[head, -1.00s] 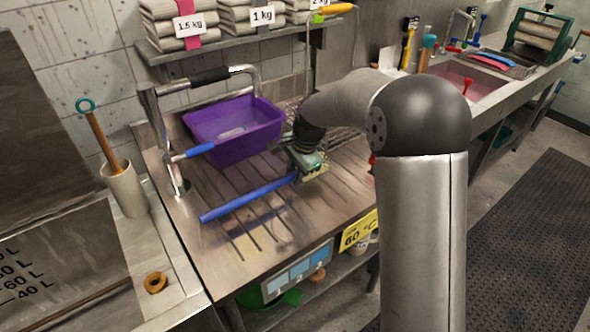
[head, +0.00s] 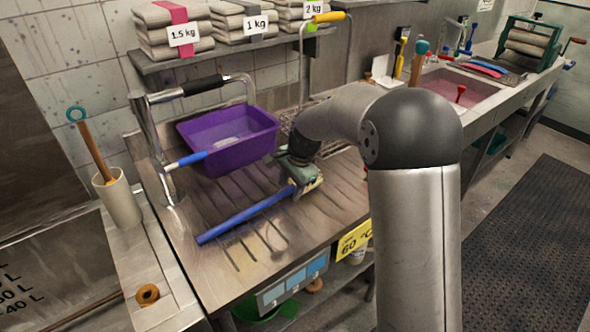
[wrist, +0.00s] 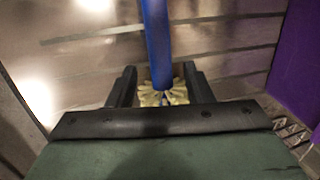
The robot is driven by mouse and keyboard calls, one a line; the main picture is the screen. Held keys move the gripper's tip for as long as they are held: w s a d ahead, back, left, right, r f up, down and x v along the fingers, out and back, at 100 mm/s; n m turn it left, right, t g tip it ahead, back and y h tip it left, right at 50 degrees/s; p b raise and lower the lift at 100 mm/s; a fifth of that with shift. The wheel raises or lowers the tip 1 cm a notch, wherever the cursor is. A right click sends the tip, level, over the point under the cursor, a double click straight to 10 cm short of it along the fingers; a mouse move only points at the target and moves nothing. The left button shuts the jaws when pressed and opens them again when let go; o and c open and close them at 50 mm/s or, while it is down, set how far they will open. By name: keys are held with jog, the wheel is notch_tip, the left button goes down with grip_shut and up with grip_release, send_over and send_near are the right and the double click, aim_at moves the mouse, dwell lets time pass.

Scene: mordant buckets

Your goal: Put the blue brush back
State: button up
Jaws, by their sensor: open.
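The blue brush (head: 245,216) lies on the ribbed steel drainboard (head: 262,270), its long blue handle pointing to the front left. Its pale bristled head is partly hidden by my gripper in the head view. My gripper (head: 303,180) is at the head end of the brush. In the wrist view, the open fingers of my gripper (wrist: 161,88) stand on either side of the brush near the pale bristles (wrist: 163,97). The blue handle (wrist: 157,40) runs away between and beyond them. I cannot tell whether a finger touches the brush.
A purple tub (head: 230,160) stands just behind the brush, with another blue-handled tool (head: 187,160) at its left. A bent steel pipe (head: 155,140) rises at the left. A wire rack and a sink (head: 465,85) lie to the right. The drainboard's front is clear.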

jog(key=v, duration=1.7)
jog(key=shift+b, duration=0.4)
jog(key=shift+d, duration=0.15)
